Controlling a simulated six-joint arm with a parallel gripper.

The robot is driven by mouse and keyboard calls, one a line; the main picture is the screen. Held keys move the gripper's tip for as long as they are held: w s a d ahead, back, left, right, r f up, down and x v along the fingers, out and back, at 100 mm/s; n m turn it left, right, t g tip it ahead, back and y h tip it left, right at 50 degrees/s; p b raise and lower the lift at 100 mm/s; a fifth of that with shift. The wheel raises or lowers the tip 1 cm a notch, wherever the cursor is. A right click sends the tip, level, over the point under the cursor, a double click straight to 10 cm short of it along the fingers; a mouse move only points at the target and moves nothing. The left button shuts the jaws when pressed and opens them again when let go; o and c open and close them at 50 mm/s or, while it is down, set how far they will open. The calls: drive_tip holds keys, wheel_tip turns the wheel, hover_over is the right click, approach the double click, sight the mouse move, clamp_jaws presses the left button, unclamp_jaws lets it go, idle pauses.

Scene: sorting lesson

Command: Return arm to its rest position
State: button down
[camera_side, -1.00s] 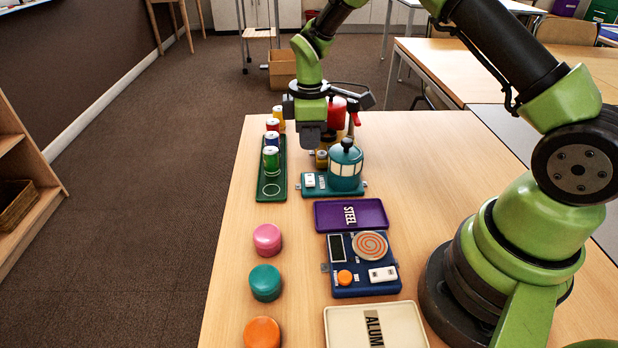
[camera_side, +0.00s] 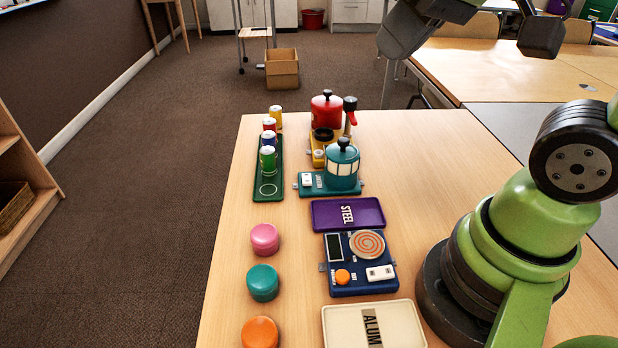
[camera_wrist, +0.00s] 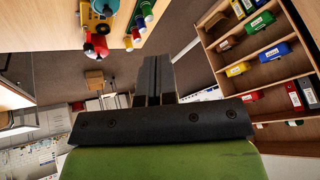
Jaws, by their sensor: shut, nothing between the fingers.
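My gripper (camera_side: 396,42) is raised high at the top of the side view, above and behind the table's far edge. My arm's upper part runs out of the frame there. In the wrist view my gripper (camera_wrist: 152,75) shows two dark fingers pressed together with nothing between them. It is clear of everything on the table.
The table (camera_side: 232,210) holds a green rack (camera_side: 268,190) of small cans, a teal device (camera_side: 342,170), a red-topped yellow device (camera_side: 326,110), a purple STEEL tray (camera_side: 325,216), a blue panel (camera_side: 345,284), a cream ALUM tray (camera_side: 400,330) and several pucks. Shelves (camera_wrist: 265,80) fill the wrist view's right.

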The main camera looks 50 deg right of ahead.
drive_tip(key=s, duration=0.1)
drive_tip(key=s+m, duration=0.1)
drive_tip(key=s, duration=0.1)
drive_tip(key=s+m+t, duration=0.1)
drive_tip(key=shift+s+a+f, duration=0.1)
drive_tip(key=shift+s+a, duration=0.2)
drive_tip(key=shift+a, duration=0.05)
